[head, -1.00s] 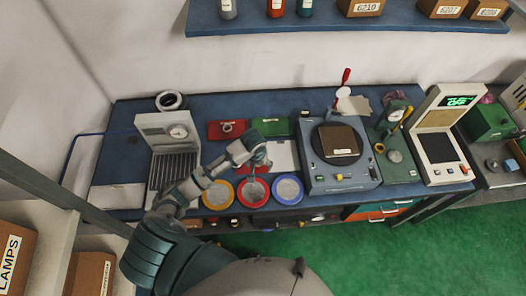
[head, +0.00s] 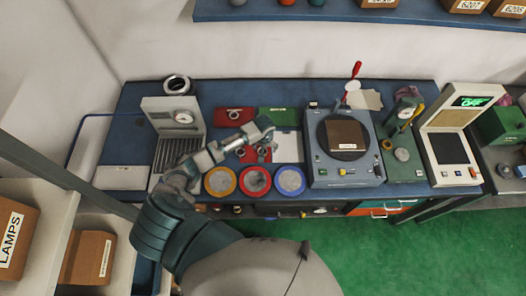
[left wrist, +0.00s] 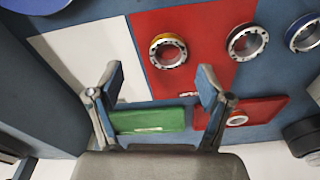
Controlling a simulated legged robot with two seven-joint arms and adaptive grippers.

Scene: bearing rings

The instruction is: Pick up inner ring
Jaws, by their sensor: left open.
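My left gripper (head: 263,140) is open and empty above the bench, between the dishes and the trays. In the left wrist view its fingers (left wrist: 160,84) are spread over the green tray (left wrist: 150,120). A metal ring with an orange-gold band (left wrist: 168,50) lies on the red mat (left wrist: 190,22), beyond the fingertips. A silver ring (left wrist: 235,54) lies at the mat's edge, to its right. A smaller ring (left wrist: 238,119) lies in the red tray (left wrist: 265,110). I cannot tell which of these is the inner ring. My right gripper is not in view.
Yellow (head: 220,194), red (head: 255,194) and blue (head: 289,194) rimmed dishes line the bench's front. A white sheet (head: 290,147) lies right of the gripper.

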